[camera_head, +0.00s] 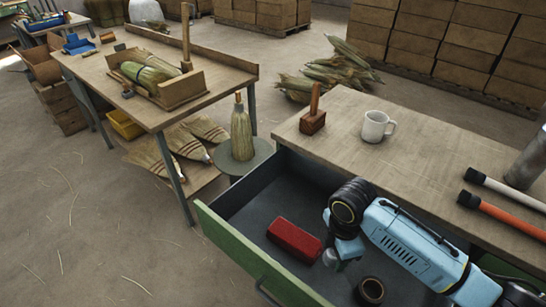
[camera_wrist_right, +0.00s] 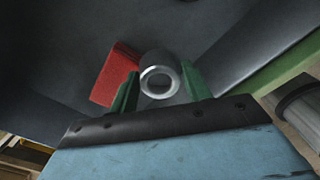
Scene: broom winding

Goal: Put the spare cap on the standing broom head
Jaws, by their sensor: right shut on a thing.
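The broom head (camera_head: 241,135) stands upright, bundled straw with a narrow brown top, on a small round grey-green stool (camera_head: 262,150) between the two benches. My right gripper (camera_head: 338,262) is inside the open drawer, low beside the red box. In the right wrist view its green fingers (camera_wrist_right: 158,85) are shut on a grey metal cap (camera_wrist_right: 161,60), a short hollow cylinder with its bright rim facing the camera. In the head view the cap is small and mostly hidden by the gripper. My left gripper is in neither view.
The open drawer (camera_head: 235,243) has a green front and dark floor. It holds a red box (camera_head: 294,240) and a dark ring (camera_head: 371,290). On the bench top (camera_head: 420,135) are a mallet (camera_head: 313,120), a white mug (camera_head: 376,126) and black-ended rods. The floor at left is mostly clear.

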